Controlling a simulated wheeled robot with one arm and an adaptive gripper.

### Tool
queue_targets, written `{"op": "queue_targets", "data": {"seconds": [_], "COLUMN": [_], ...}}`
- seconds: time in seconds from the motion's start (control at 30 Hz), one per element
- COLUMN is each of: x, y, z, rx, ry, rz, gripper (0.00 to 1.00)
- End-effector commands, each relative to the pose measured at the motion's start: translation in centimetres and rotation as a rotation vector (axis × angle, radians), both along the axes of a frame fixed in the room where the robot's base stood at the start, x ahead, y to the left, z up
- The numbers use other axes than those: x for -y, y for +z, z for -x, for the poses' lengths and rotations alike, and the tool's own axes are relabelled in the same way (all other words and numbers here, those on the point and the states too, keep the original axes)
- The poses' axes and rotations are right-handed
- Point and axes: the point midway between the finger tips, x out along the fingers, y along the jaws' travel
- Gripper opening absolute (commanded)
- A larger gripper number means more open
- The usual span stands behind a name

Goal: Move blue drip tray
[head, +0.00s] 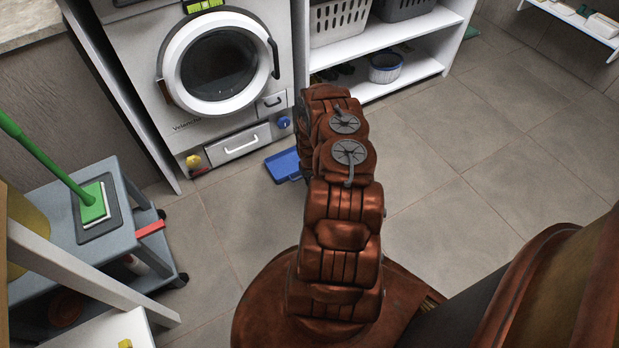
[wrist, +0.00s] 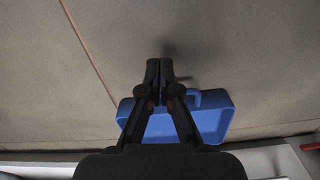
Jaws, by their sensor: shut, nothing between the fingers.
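The blue drip tray (head: 283,166) lies on the floor in front of the washing machine, just left of my arm, which hides its right part in the head view. It also shows in the wrist view (wrist: 212,122), below and behind my fingers, with a small handle loop on its upper edge. My gripper (wrist: 160,68) is shut with nothing between its fingers. Its tips reach past the tray's handle edge over bare floor, and the fingers cover part of the tray. I cannot tell the height of the fingers above the floor. The head view hides my gripper behind the arm.
The washing machine (head: 160,100) with a lower drawer stands behind the tray. A white shelf (head: 410,75) with baskets and a tub (head: 385,68) is to its right. A grey cart (head: 138,195) with a green mop (head: 92,203) stands at left. Tiled floor at right is clear.

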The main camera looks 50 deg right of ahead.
Motion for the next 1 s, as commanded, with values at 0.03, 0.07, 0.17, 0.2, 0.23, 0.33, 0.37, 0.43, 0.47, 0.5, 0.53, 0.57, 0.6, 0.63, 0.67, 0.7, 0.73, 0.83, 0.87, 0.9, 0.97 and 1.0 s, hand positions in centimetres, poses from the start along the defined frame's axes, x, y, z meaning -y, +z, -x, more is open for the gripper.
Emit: {"op": "queue_targets", "data": {"seconds": [0.03,0.07,0.17,0.2,0.23,0.33,0.37,0.43,0.47,0.5,0.53,0.57,0.6,0.63,0.67,0.7,0.73,0.83,0.87,0.9,0.97,1.0], "x": [0.0,0.0,0.0,0.0,0.0,0.6,0.8,1.1,1.2,1.3,1.3,1.4,1.5,1.5,1.6,1.6,1.7,1.7,1.8,1.7,1.7,1.7], "y": [-1.1,-1.6,-3.1,-3.6,-4.1,-3.9,-3.9,-3.8,-3.8,-3.9,-3.9,-3.9,-3.8,-3.8,-3.8,-3.8,-3.7,-3.7,-3.7,-3.7,-3.6,-3.6], "z": [0.0,0.0,0.0,0.0,0.0,-1.1,-1.4,-2.0,-2.2,-2.5,-2.6,-2.8,-3.0,-3.1,-3.2,-3.4,-3.4,-3.6,-3.6,-3.6,-3.6,-3.6], "rx": [0.0,0.0,0.001,0.001,0.001,0.004,0.004,0.004,0.003,0.003,0.002,0.003,0.002,0.001,0.001,0.001,0.001,0.001,0.001,0.001,0.001,0.001], "ry": [0.0,0.0,-0.001,-0.001,-0.001,-0.001,-0.001,-0.002,-0.002,-0.002,-0.002,-0.001,-0.001,-0.001,-0.001,-0.001,-0.001,-0.001,-0.001,-0.001,-0.001,-0.001], "rz": [-0.001,-0.001,0.0,0.0,0.0,0.003,0.003,0.003,0.003,0.003,0.002,0.001,0.001,0.0,0.0,0.0,0.0,0.0,0.0,0.0,0.0,0.0], "gripper": [0.0,0.0,0.0,0.0,0.0,0.0,0.0,0.0,0.0,0.0,0.0,0.0,0.0,0.0,0.0,0.0,0.0,0.0,0.0,0.0,0.0,0.0]}}
